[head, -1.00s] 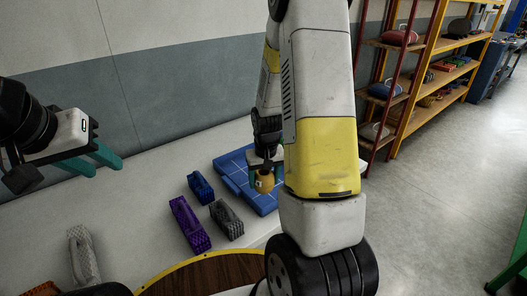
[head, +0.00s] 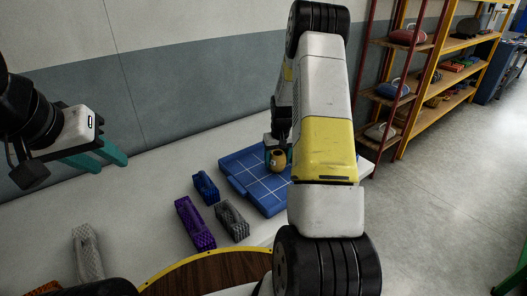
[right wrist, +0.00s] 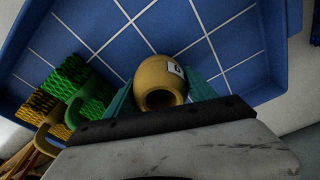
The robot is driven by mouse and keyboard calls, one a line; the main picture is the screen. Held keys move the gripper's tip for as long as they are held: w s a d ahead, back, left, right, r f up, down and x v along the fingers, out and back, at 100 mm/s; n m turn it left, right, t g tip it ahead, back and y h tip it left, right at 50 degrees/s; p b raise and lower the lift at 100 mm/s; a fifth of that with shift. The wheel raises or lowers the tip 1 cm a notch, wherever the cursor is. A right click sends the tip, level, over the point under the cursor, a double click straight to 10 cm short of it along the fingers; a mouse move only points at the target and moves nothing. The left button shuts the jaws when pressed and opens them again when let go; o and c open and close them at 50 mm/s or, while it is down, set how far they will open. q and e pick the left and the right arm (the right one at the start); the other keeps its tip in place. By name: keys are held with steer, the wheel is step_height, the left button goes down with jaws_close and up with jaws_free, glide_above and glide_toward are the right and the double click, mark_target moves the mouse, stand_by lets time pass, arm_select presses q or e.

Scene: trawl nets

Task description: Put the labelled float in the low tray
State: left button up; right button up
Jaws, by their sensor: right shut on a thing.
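The float (head: 277,159) is ochre and rounded, with an open hole at one end. The right wrist view shows a small white label with a dark mark on the float (right wrist: 160,82). My right gripper (head: 279,148) is shut on it, with teal fingers on either side. The low tray (head: 238,183) is blue with a white grid; its floor also shows in the right wrist view (right wrist: 225,45). The float is over the tray's far part; whether it touches the floor I cannot tell. My left gripper (head: 95,160) is open and empty, left of the tray.
Blue (head: 205,188), purple (head: 195,222) and grey (head: 232,220) net bundles lie left of the tray. A pale bundle (head: 88,255) lies further left. Green (right wrist: 85,95) and yellow bundles lie near the float in the right wrist view. Shelves (head: 440,80) stand at right.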

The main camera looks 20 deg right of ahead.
steer(key=shift+f, duration=0.5)
steer(key=shift+f, duration=0.15)
steer(key=o, duration=1.4)
steer(key=shift+o, duration=0.2)
steer(key=r, duration=0.4)
steer(key=s+r, duration=0.1)
steer(key=r, duration=0.3)
steer(key=s+r, duration=0.1)
steer(key=r, duration=0.3)
steer(key=shift+a+r, duration=0.1)
steer(key=shift+r, duration=0.1)
steer(key=s+a+r+t, duration=0.1)
steer(key=s+a+r, duration=0.45)
steer(key=r, duration=0.25)
steer(key=s+a+r+t, duration=0.2)
steer(key=s+a+r, duration=0.3)
steer(key=r, duration=0.4)
steer(key=s+a+r+y, duration=0.1)
steer(key=s+a+r, duration=0.1)
steer(key=s, duration=0.7)
steer(key=s+a+r+n+t+y, duration=0.1)
steer(key=s+a+r, duration=0.1)
steer(key=s, duration=0.7)
steer(key=shift+a+r+t, duration=0.3)
steer(key=shift+a, duration=0.5)
